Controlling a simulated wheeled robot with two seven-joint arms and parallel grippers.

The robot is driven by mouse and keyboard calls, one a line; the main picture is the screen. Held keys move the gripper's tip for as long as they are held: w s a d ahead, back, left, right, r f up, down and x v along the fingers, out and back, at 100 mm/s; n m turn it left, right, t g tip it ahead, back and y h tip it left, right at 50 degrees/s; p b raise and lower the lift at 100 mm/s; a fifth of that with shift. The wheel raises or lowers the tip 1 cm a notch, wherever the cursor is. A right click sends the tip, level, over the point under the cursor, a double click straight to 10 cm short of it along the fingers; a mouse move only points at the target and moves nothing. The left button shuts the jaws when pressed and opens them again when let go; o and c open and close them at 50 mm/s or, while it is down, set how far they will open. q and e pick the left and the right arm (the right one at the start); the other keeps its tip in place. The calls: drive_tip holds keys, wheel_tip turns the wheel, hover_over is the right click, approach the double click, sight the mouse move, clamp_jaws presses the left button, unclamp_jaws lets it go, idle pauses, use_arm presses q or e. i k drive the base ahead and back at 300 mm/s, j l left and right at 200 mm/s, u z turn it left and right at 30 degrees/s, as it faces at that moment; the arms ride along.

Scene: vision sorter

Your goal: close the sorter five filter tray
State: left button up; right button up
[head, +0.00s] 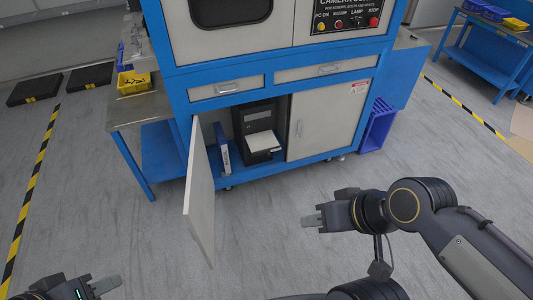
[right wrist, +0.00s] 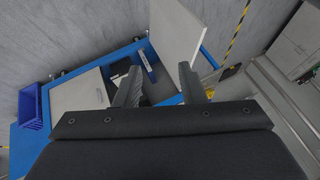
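The sorter (head: 230,62) is a blue and white cabinet machine. Its lower left door (head: 201,195) stands wide open. Inside is a black unit (head: 257,118) with a pale tray (head: 263,141) sticking out of its front, which I take for the filter tray. My right gripper (head: 312,220) is in front of the cabinet, apart from the tray and door. The right wrist view shows its two fingers (right wrist: 160,85) spread and empty; they partly hide the black unit. My left gripper (head: 107,284) is at the lower left edge, away from the cabinet; its opening is unclear.
A blue and white binder (head: 222,150) stands left of the black unit. The lower right door (head: 324,120) is shut. A side table with a yellow bin (head: 133,82) is left, a blue crate (head: 377,126) right. The floor in front is clear.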

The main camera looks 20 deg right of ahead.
sight(264, 142)
drive_tip(key=i+l+u, duration=0.2)
drive_tip(key=i+l, duration=0.15)
drive_tip(key=l, duration=0.25)
drive_tip(key=i+l, duration=0.15)
drive_tip(key=l, duration=0.2)
drive_tip(key=i+l+u, duration=0.25)
drive_tip(key=l, duration=0.4)
drive_tip(key=i+l+u, duration=0.1)
drive_tip(key=l, duration=0.3)
drive_tip(key=i+j, duration=0.05)
drive_tip(key=i, duration=0.05)
